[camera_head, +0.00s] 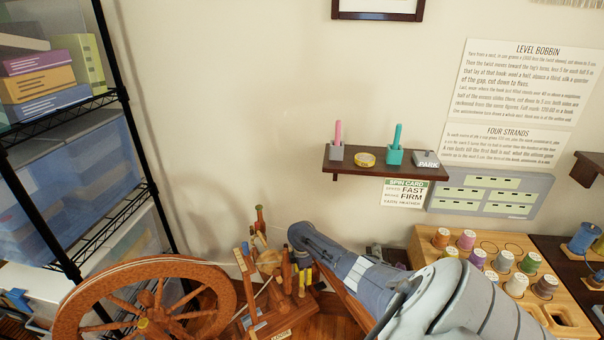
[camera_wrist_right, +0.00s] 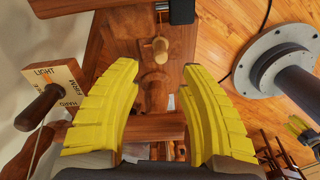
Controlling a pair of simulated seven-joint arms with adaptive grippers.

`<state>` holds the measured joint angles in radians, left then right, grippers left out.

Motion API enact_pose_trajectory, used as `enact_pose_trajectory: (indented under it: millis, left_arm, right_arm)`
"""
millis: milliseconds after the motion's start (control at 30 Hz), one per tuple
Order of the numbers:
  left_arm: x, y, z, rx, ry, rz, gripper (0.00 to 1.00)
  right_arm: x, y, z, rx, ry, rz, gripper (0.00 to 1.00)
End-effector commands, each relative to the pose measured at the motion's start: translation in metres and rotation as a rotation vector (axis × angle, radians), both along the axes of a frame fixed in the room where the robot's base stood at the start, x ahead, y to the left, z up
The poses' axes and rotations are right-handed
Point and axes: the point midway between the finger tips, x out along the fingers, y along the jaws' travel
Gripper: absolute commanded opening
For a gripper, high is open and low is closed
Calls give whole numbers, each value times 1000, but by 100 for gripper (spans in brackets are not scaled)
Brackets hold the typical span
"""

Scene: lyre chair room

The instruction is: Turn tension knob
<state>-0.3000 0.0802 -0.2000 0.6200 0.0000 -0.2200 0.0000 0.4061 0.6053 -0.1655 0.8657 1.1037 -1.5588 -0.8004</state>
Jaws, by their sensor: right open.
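The spinning wheel (camera_head: 145,318) stands at the lower left of the head view, with its upright wooden parts (camera_head: 285,270) to its right. In the right wrist view, a pale dial plate (camera_wrist_right: 58,80) reads LIGHT, FIRM and HARD. A dark wooden knob (camera_wrist_right: 38,108) sticks out beside it, left of my right gripper (camera_wrist_right: 159,72). The gripper's yellow fingers are open, with a turned wooden piece (camera_wrist_right: 155,92) showing between them; I cannot tell whether they touch it. In the head view my right gripper (camera_head: 308,277) is small and partly hidden among the wheel's parts. My left gripper is not in view.
A wall shelf (camera_head: 385,166) holds small items. A bobbin rack (camera_head: 500,262) with several spools stands at the right. A black shelving unit (camera_head: 65,262) with boxes stands at the left. Wooden floor (camera_wrist_right: 235,30) shows around the wheel.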

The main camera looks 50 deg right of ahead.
Motion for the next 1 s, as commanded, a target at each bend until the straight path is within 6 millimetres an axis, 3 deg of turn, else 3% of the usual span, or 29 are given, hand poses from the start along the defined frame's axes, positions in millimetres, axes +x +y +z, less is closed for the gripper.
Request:
enact_pose_trajectory:
  millis: [433, 1000]
  left_arm:
    - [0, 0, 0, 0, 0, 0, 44]
    - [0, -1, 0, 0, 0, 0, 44]
  right_arm:
    - [0, 0, 50, -1, 0, 1, 41]
    - [0, 0, 58, 0, 0, 1, 41]
